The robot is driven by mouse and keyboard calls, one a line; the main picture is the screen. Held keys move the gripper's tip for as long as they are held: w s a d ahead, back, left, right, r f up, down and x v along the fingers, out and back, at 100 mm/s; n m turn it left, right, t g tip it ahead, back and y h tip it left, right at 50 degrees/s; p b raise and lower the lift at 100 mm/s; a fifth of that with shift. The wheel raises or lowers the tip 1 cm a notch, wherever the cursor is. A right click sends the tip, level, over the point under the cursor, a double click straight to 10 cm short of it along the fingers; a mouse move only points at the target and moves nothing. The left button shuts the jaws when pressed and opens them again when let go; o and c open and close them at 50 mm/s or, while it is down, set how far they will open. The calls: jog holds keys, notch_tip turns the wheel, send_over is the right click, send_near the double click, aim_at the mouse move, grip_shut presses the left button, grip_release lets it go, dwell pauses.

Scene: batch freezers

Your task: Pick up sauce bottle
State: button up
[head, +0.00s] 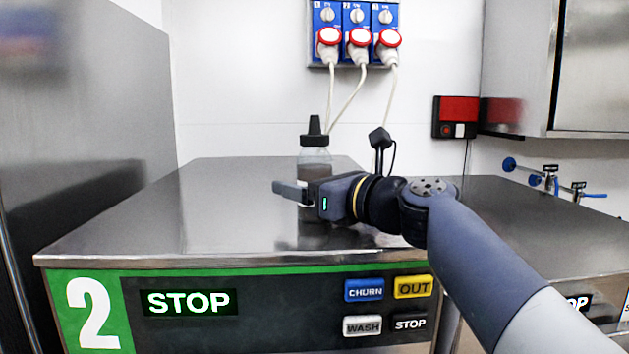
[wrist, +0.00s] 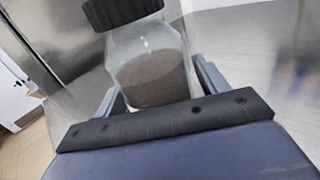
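The sauce bottle (head: 315,157) is clear with a black pointed cap and stands upright on the steel top of machine 2. Its lower part is partly hidden behind my gripper (head: 291,190) in the head view. In the wrist view the bottle (wrist: 150,70) shows brown contents and a ribbed black cap cut off by the top edge. There my gripper's (wrist: 157,88) two fingers are spread, one on each side of the bottle. The gripper looks open; whether either finger touches the bottle is unclear.
The steel top (head: 215,215) is clear to the left of the bottle. A tall steel cabinet (head: 85,130) stands at left. White cables hang from blue sockets (head: 357,30) behind the bottle. A green-framed panel (head: 190,303) reads STOP. Blue-handled taps (head: 545,180) are at right.

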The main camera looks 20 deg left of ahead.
aim_at(309, 162)
jog(key=c, duration=0.9)
jog(key=shift+o, duration=0.2)
jog(key=shift+r, duration=0.2)
jog(key=shift+r, duration=0.8)
jog(key=shift+s+d+r+b, duration=0.1)
jog(key=shift+d+r+b, duration=0.2)
jog(key=shift+r, duration=0.55)
jog(key=b+v, duration=0.4)
jog(key=v, duration=1.3)
jog(key=shift+s+d+f+b, duration=0.1)
jog(key=shift+s+d+b, duration=0.1)
jog(key=shift+b, duration=0.1)
